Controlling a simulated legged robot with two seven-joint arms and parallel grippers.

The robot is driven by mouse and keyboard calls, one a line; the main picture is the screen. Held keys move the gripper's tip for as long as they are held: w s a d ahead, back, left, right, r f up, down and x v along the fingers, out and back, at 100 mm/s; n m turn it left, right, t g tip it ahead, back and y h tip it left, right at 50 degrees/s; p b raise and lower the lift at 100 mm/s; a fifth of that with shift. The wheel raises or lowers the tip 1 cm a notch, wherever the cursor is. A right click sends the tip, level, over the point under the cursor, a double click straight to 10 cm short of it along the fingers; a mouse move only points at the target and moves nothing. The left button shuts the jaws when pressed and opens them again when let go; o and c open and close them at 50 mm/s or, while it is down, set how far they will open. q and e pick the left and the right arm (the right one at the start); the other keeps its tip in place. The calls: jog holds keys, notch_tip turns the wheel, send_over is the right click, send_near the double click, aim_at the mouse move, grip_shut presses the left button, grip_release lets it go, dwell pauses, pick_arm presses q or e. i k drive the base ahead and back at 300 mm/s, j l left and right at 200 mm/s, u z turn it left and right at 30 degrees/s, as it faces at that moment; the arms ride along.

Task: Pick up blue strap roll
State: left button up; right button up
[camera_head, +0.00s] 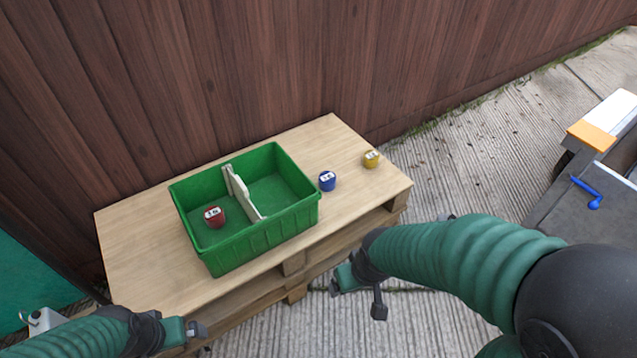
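The blue strap roll (327,181) stands on the wooden pallet table (150,240), just right of a green crate (262,240). It has a white label on top. My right gripper (355,296) is in front of the table's front edge, below the blue roll in the picture and apart from it. My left gripper (195,330) is at the table's front left, away from the rolls. Neither gripper appears to hold anything, but the finger gaps are too small to make out.
The crate has a pale divider (240,190) and a red roll (214,216) in its left compartment; the right compartment looks empty. A yellow roll (371,159) stands right of the blue one. A wooden fence (250,70) rises behind. A grey machine with a blue handle (588,194) is at right.

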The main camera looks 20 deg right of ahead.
aim_at(328, 179)
jog(key=i+l+u, duration=0.2)
jog(key=l+u, duration=0.2)
jog(key=l, duration=0.65)
jog(key=l+u, duration=0.35)
jog(key=l, duration=0.7)
jog(key=i+l+u, duration=0.3)
jog(key=i+l, duration=0.15)
jog(key=l, duration=0.25)
